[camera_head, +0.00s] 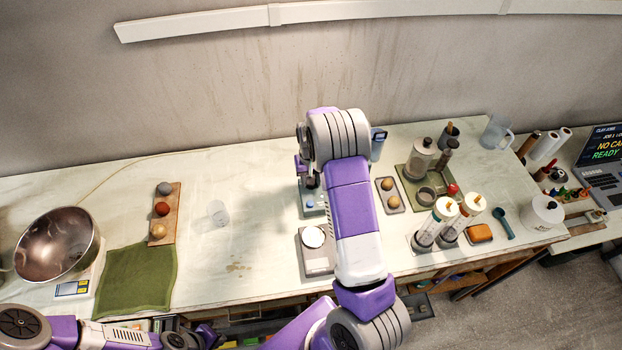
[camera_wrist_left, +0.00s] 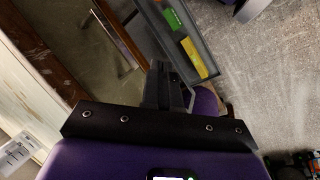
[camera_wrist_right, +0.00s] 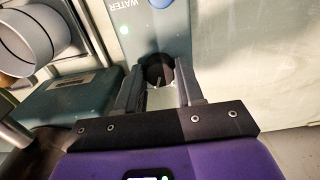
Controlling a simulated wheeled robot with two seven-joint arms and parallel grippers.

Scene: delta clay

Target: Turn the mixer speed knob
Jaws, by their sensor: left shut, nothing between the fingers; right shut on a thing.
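The mixer speed knob (camera_wrist_right: 157,66) is a dark round knob with a pale pointer mark, on a blue-grey panel (camera_wrist_right: 158,35) lettered WATER. My right gripper (camera_wrist_right: 160,80) is shut on the knob, one finger on each side. In the head view my right arm reaches over the table, and its gripper (camera_head: 311,183) is just above the pale blue device (camera_head: 313,205); the knob is hidden there. My left gripper (camera_wrist_left: 163,85) is shut and empty. It is low at the table's front edge, beside a drawer with coloured items.
A scale with a white disc (camera_head: 313,237) stands just in front of the device. A board with two balls (camera_head: 388,191), a green tray (camera_head: 412,172) and white-topped canisters (camera_head: 446,208) stand to the right. A metal bowl (camera_head: 57,244) and green cloth (camera_head: 137,281) lie left. The table's centre-left is mostly clear.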

